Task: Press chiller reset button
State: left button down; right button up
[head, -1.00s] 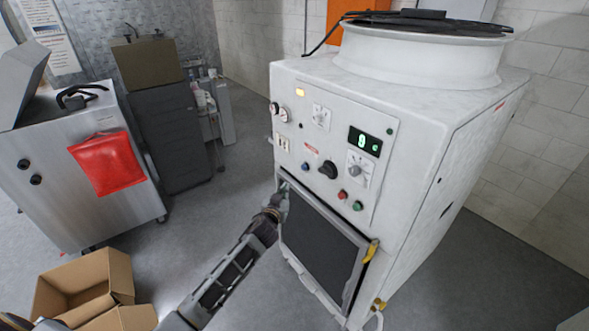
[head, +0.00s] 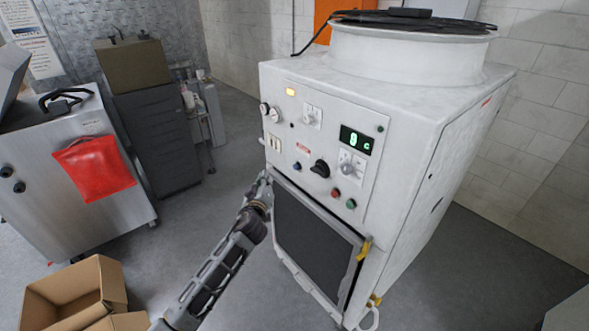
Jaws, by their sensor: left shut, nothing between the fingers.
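The white chiller (head: 420,110) stands in the middle right of the head view. Its front panel has a lit green display (head: 356,139), a lit amber lamp (head: 291,91), a black rotary knob (head: 320,168), a blue button (head: 297,166), a red button (head: 335,192) and a green button (head: 351,204). I cannot read which button is marked reset. My left gripper (head: 265,179) is shut and empty, close to the chiller's front at the upper left corner of the dark grille, below the blue button. Whether it touches the chiller I cannot tell. My right gripper is out of view.
A steel cabinet with a red pouch (head: 94,169) stands at the left. A dark drawer unit (head: 157,135) is behind it. An open cardboard box (head: 75,292) is at the lower left. A yellow handle (head: 364,250) sits beside the grille.

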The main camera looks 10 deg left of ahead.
aim_at(296, 167)
pick_arm(q)
jog(key=shift+n, duration=1.2)
jog(key=shift+w, duration=0.15)
jog(key=w+d+b, duration=0.1)
jog(key=w+d, duration=0.4)
jog(key=w, duration=0.1)
jog(key=shift+w+d+b, duration=0.15)
jog(key=shift+w+b, duration=0.15)
jog(key=shift+w, duration=0.05)
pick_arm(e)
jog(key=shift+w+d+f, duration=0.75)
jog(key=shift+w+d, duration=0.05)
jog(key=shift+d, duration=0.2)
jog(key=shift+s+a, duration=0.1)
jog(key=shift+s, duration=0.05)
